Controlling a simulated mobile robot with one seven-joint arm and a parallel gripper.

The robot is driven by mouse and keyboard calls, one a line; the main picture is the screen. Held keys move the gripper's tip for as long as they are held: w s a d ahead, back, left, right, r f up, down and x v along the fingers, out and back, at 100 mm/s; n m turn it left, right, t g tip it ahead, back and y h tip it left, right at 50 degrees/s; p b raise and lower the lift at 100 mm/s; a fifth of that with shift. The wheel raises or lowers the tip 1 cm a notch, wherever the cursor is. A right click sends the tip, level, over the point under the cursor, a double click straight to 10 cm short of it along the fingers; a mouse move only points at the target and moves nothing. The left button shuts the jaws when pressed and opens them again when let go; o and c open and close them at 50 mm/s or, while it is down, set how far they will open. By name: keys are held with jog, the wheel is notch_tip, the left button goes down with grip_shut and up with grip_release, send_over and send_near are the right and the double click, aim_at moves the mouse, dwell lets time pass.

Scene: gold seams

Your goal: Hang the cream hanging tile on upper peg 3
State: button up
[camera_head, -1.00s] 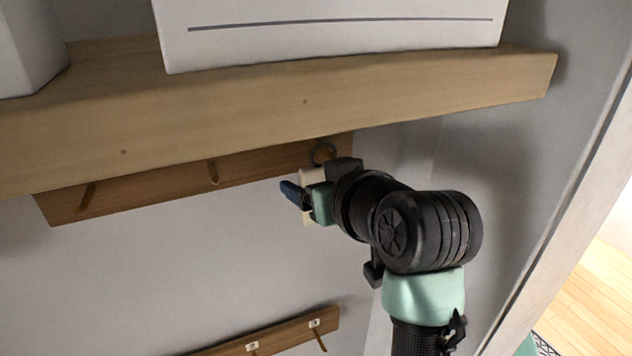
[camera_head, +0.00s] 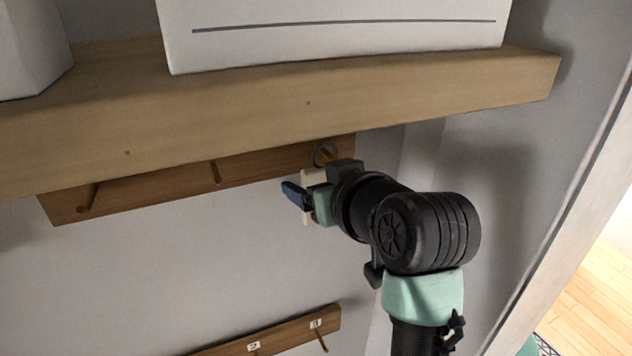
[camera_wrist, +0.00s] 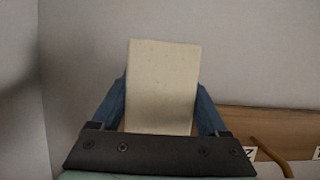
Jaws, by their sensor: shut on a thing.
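The cream hanging tile (camera_head: 308,181) is partly hidden behind my gripper (camera_head: 297,196) in the head view. In the wrist view the tile (camera_wrist: 163,85) stands upright between the blue fingers of my gripper (camera_wrist: 162,110), which is shut on it. A dark ring (camera_head: 323,154) shows at the tile's top. In the head view this ring overlaps the rightmost peg (camera_head: 328,156) of the upper rail (camera_head: 150,195); I cannot tell if it is around the peg or in front of it. The other upper pegs, at the middle (camera_head: 215,172) and left (camera_head: 87,197), are bare.
A thick wooden shelf (camera_head: 300,105) juts out just above the upper rail and carries a white box (camera_head: 340,45). A lower rail (camera_head: 285,335) with numbered labels and pegs is below. A side wall (camera_head: 500,170) stands close to the right of my arm.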

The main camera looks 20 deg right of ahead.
jog(key=o, duration=1.4)
